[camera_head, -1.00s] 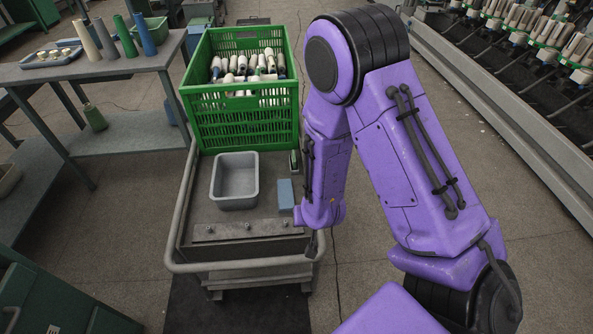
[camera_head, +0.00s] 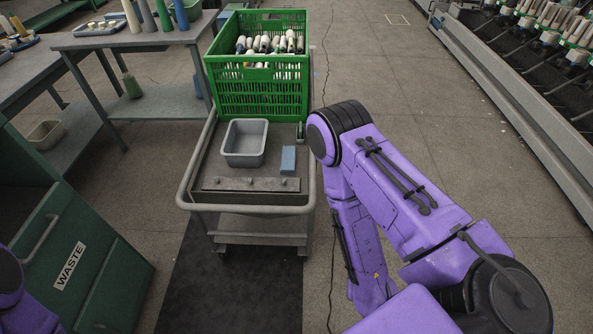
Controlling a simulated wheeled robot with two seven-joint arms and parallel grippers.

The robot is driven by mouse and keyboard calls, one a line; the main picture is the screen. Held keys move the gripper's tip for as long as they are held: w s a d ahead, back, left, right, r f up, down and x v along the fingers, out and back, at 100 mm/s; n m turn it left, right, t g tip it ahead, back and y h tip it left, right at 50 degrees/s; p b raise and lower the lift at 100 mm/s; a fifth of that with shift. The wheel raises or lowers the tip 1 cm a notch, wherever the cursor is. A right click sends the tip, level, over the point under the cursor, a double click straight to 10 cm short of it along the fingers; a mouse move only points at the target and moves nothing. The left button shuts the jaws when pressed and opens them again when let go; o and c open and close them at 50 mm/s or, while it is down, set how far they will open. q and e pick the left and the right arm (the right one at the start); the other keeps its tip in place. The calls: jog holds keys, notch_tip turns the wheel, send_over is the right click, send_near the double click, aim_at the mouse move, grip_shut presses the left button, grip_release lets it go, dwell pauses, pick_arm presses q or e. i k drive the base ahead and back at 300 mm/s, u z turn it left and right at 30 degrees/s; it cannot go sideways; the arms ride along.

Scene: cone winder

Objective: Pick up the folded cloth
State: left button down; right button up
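A small blue block-like item (camera_head: 288,159), which looks like the folded cloth, lies on the cart top (camera_head: 215,173), right of a grey bin. It is clear of my arms. My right arm comes in from the lower right and bends down beside the cart's right side; its gripper is hidden or out of frame. Only a small piece of my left arm shows at the lower left edge, and its gripper is out of view.
A grey open bin (camera_head: 245,143) and a green crate (camera_head: 257,95) of yarn cones stand on the cart. A green waste bin (camera_head: 80,265) is at lower left. A grey table (camera_head: 135,40) stands behind left. The winding machine runs along the right.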

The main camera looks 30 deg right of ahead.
aim_at(288, 153)
jog(key=u, duration=1.2)
jog(key=i, duration=1.05)
jog(key=z, duration=2.85)
jog(key=i, duration=0.5)
jog(key=z, duration=2.5)
jog(key=k, duration=0.5)
jog(key=u, duration=0.2)
